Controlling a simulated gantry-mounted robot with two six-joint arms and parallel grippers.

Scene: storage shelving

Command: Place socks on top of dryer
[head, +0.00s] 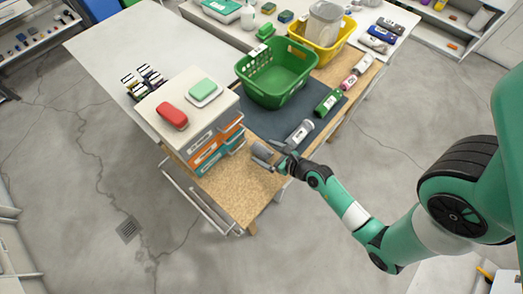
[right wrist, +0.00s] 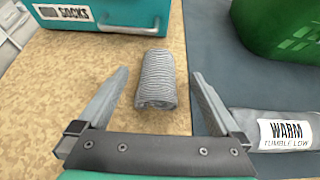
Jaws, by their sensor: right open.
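A grey ribbed sock roll (head: 261,152) lies on the tan wooden surface, just right of the drawer unit. In the right wrist view the sock roll (right wrist: 154,82) lies ahead, between the lines of the two fingers. My right gripper (head: 272,156) is open, close beside the roll; in the right wrist view its fingers (right wrist: 159,75) stand apart with a visible gap to the roll on each side. A teal drawer labelled SOCKS (right wrist: 105,14) is just beyond the roll. I cannot tell which thing is the dryer. My left gripper is not in view.
A green basket (head: 277,73) stands on the dark mat. A grey roll labelled WARM (right wrist: 288,132) lies to the right of my right gripper.

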